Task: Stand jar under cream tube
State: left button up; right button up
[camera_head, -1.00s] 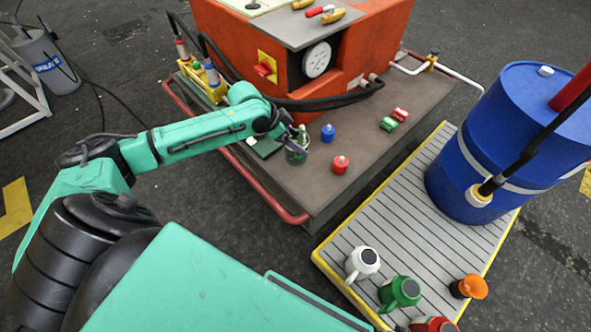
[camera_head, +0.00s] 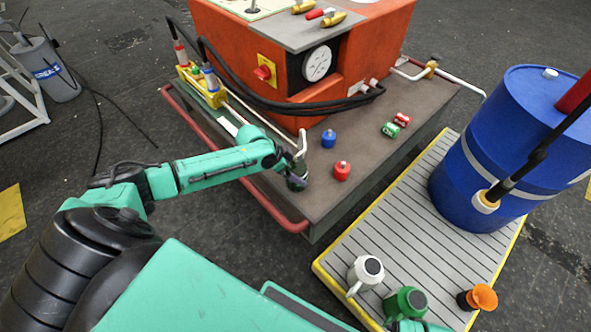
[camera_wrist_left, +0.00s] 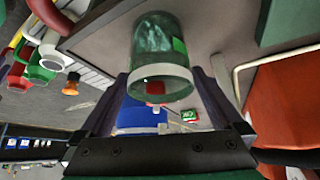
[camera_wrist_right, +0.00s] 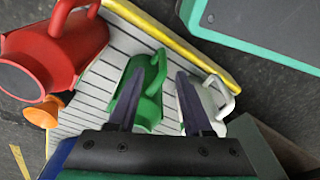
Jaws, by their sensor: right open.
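The jar (camera_head: 297,181) is green, see-through glass with a pale band at one end. In the left wrist view, the jar (camera_wrist_left: 157,42) sits between the two fingers of my left gripper (camera_wrist_left: 158,73), which is shut on it. In the head view, my left gripper (camera_head: 299,170) hides part of the jar, near the workbench's front edge. The cream tube (camera_head: 302,143) bends down just behind the jar; it also seems to show in the left wrist view (camera_wrist_left: 237,82). I cannot tell whether the jar touches the bench. My right gripper (camera_wrist_right: 160,80) is open over the green mug (camera_wrist_right: 150,95).
The orange machine (camera_head: 350,85) stands behind.

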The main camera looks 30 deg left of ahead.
pick_arm(q)
jog(key=shift+r, duration=0.15)
jog(key=p+v, duration=0.4)
jog(key=v, duration=0.8)
pick_arm(e)
jog(key=s+d+f, duration=0.2)
jog(key=s+f, duration=0.3)
jog(key=s, duration=0.1)
jog(key=shift+s+f, duration=0.3)
